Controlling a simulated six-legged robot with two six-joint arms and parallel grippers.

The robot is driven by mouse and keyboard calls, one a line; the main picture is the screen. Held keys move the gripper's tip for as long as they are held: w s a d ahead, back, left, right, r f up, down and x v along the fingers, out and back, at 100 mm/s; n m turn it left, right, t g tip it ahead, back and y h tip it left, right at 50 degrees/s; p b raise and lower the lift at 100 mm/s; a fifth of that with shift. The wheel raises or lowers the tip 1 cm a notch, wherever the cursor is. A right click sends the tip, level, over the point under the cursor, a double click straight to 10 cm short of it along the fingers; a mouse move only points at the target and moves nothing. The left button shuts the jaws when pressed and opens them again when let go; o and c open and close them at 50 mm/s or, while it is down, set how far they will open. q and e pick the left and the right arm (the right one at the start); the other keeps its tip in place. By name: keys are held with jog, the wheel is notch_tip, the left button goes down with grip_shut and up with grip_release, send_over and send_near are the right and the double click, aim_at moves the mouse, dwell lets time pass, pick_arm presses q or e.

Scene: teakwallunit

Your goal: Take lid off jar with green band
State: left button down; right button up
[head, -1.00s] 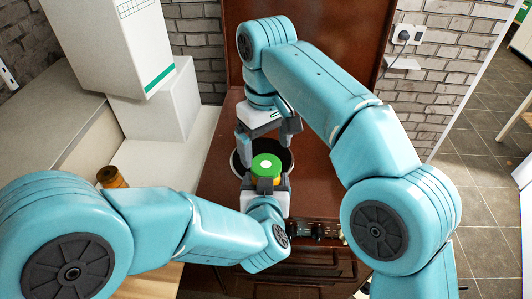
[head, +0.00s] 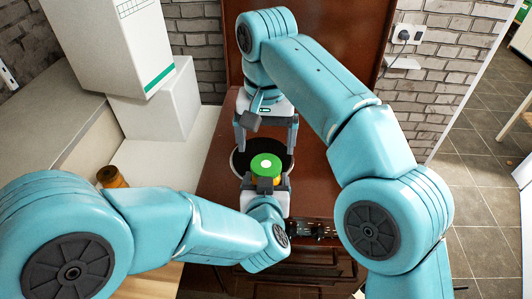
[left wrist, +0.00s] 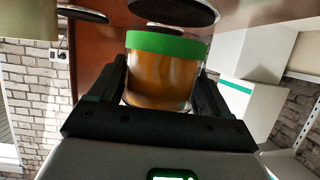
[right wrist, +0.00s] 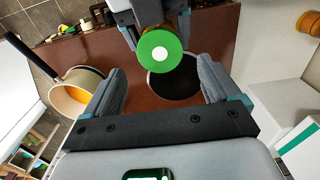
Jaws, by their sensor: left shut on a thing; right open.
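The jar (left wrist: 158,82) is clear with amber contents and a green band (left wrist: 168,45) around its top. In the head view its green top (head: 265,164) shows from above, with a pale round spot in the middle. My left gripper (head: 265,183) is shut on the jar's sides below the green band and holds it upright. My right gripper (head: 266,143) is open and empty, just beyond the jar. In the right wrist view the green top (right wrist: 160,53) lies ahead, between and past the open fingers, apart from them. The lid's lower edge cannot be told from the band.
A dark round plate (right wrist: 172,86) lies on the reddish-brown surface (head: 218,185) behind the jar. A pot with orange contents (right wrist: 70,95) shows left in the right wrist view. An amber jar (head: 112,177) stands left, near white boxes (head: 160,105). A brick wall stands behind.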

aim_at(266, 164)
jog(key=shift+f, duration=2.75)
jog(key=c, duration=1.1)
jog(key=shift+c, duration=0.2)
jog(key=n, duration=0.6)
jog(key=shift+r, duration=0.25)
jog(key=shift+r, duration=0.9)
